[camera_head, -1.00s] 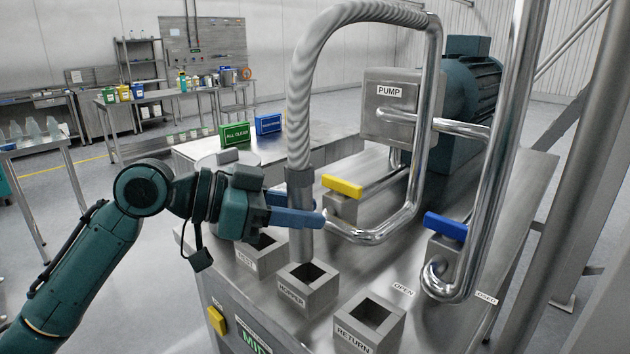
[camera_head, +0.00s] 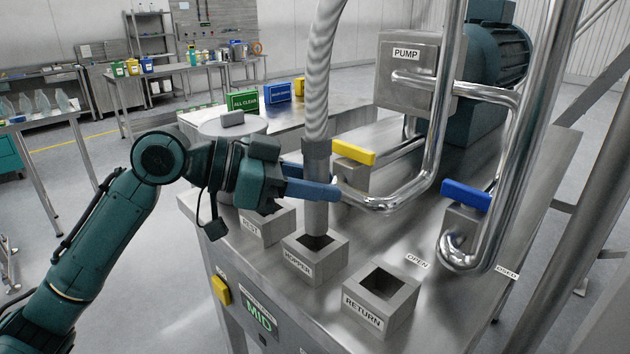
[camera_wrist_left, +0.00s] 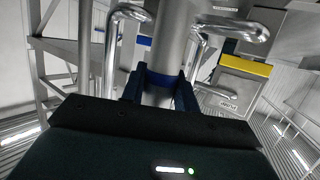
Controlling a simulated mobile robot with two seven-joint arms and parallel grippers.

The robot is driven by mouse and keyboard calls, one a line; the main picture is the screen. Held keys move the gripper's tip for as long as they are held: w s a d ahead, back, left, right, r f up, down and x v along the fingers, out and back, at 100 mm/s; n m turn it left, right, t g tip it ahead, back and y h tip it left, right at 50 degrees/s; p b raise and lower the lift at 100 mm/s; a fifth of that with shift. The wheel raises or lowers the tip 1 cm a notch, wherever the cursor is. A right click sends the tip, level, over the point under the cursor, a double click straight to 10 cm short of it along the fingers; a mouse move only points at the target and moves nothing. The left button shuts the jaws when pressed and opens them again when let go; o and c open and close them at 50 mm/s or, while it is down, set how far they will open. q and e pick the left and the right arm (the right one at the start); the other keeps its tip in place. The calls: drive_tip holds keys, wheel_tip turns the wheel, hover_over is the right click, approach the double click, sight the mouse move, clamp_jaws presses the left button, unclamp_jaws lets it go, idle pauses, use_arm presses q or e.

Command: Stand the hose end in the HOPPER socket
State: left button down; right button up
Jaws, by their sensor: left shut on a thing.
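The hose end (camera_head: 316,212) is a straight grey tube below the ribbed hose (camera_head: 319,85). It hangs upright over the HOPPER socket (camera_head: 325,262), a square grey block with a dark opening. Its lower tip is at the opening; I cannot tell whether it is above the rim or slightly inside. My left gripper (camera_head: 312,189), with blue fingers, is shut on the hose end from the left. In the left wrist view, the blue fingers (camera_wrist_left: 160,88) are on either side of the grey tube (camera_wrist_left: 172,45). My right gripper is not in view.
The REST socket (camera_head: 268,228) is behind left of HOPPER, and the RETURN socket (camera_head: 380,310) is in front right. A yellow-handled valve (camera_head: 354,152), a blue-handled valve (camera_head: 466,195) and bent steel pipes stand to the right. The PUMP box (camera_head: 408,80) is behind.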

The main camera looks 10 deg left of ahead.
sight(314, 205)
use_arm(q)
drive_tip(key=shift+r, duration=0.1)
drive_tip(key=shift+a, duration=0.1)
idle(0.4)
drive_tip(key=shift+f, duration=0.3)
drive_tip(key=shift+f+b, duration=0.55)
drive_tip(key=shift+f, duration=0.55)
drive_tip(key=shift+f, duration=0.1)
drive_tip(key=shift+f, duration=0.25)
